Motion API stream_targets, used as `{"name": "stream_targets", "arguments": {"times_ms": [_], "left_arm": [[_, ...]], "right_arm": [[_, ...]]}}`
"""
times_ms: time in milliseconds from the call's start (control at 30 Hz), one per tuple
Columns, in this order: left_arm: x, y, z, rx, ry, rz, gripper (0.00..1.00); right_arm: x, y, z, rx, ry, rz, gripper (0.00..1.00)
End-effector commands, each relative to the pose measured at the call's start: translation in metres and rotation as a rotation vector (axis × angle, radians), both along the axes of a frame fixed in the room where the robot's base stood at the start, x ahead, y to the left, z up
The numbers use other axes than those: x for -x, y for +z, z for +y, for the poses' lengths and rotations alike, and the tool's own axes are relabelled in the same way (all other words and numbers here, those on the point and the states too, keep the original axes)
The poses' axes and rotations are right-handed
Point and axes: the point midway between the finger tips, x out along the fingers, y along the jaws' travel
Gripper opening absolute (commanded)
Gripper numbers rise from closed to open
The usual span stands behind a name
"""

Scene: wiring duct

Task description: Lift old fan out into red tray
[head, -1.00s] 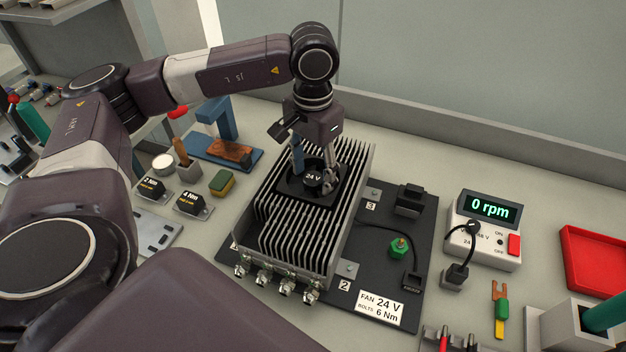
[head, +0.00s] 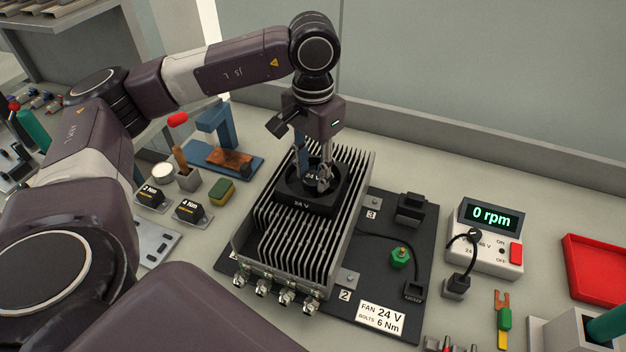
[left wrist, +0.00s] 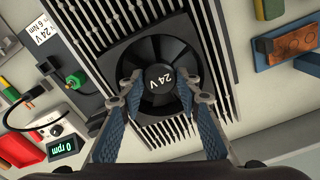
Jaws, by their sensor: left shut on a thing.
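The old fan (head: 298,200) is a black square fan with a round "24 V" hub. It is at the finned grey heat sink (head: 271,238), over the middle of the fins. My left gripper (head: 314,183) points down at the fan, its fingers shut on the hub. In the left wrist view the fingers (left wrist: 160,92) sit on both sides of the fan hub (left wrist: 159,78). Whether the fan is clear of the fins is hard to tell. The red tray (head: 597,270) lies at the right edge, with no contents visible. My right gripper does not show.
A meter (head: 485,236) reading "0 rpm" stands between the heat sink and the tray. A black board (head: 390,270) bears a green knob (head: 400,258) and a cable plug (head: 413,291). A grey holder (head: 570,335) stands in front of the tray.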

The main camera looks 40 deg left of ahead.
Motion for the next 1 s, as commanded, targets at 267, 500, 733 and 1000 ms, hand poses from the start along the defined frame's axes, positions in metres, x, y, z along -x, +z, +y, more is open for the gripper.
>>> {"name": "stream_targets", "arguments": {"times_ms": [267, 500, 733, 1000], "left_arm": [[-0.002, 0.071, -0.001, 0.003, -0.001, -0.01, 0.12], [-0.001, 0.132, 0.0, -0.001, 0.001, -0.007, 0.12], [-0.001, 0.162, 0.0, -0.001, -0.001, -0.004, 0.12], [0.0, 0.174, 0.0, -0.001, -0.001, -0.002, 0.12]], "right_arm": [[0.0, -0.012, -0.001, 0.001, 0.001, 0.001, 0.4], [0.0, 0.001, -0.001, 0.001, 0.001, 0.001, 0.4], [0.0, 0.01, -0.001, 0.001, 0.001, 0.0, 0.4], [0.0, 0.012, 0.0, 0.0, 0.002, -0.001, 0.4]]}}
